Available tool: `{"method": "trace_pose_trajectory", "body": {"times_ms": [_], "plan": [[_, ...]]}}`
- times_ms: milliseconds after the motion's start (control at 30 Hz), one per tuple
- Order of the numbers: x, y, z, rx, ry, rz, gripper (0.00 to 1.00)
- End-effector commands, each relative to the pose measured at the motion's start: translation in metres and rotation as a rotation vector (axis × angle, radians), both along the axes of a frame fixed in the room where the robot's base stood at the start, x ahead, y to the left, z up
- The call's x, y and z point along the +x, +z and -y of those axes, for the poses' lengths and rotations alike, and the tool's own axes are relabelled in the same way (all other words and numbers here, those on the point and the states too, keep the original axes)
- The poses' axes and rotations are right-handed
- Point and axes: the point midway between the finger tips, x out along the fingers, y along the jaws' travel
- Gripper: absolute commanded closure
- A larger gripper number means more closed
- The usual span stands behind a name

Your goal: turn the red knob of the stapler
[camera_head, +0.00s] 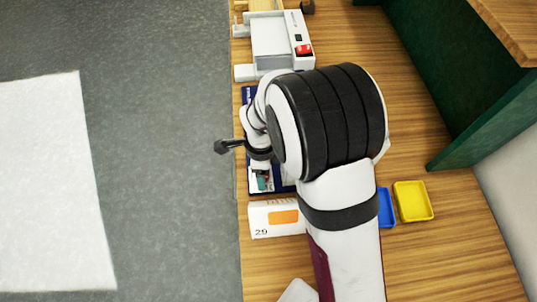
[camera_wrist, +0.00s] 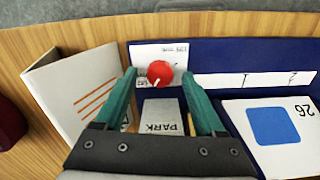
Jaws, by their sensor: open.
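In the wrist view a round red knob (camera_wrist: 160,72) with a small white pointer mark sits on a white panel (camera_wrist: 145,52) with small print. My gripper (camera_wrist: 159,74) is open, its two green fingers apart. The knob appears between the fingertips, with a visible gap on each side. I cannot tell how high the fingertips are above it. A grey block marked PARK (camera_wrist: 160,116) shows between the fingers. A white machine with a red part (camera_head: 303,49) stands at the top there; I cannot tell which device is the stapler.
A dark blue board (camera_wrist: 220,52) lies around the knob panel. A card with a blue square (camera_wrist: 275,126) lies right, a white box (camera_wrist: 78,90) left. In the head view a card with an orange square (camera_head: 263,228), a yellow tray (camera_head: 426,190) and a green partition (camera_head: 485,125) flank my arm.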

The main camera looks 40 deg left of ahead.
Motion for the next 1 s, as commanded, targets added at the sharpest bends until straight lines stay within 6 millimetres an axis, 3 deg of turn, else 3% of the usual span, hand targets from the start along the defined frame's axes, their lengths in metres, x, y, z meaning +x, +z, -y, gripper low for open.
{"method": "trace_pose_trajectory", "body": {"times_ms": [333, 733, 1000], "plan": [[0.0002, -0.0060, -0.0001, 0.001, 0.000, 0.001, 0.28], [0.0002, -0.0057, 0.0000, 0.001, 0.000, 0.001, 0.99], [0.0002, -0.0056, 0.0000, 0.001, 0.012, 0.001, 1.00]]}}
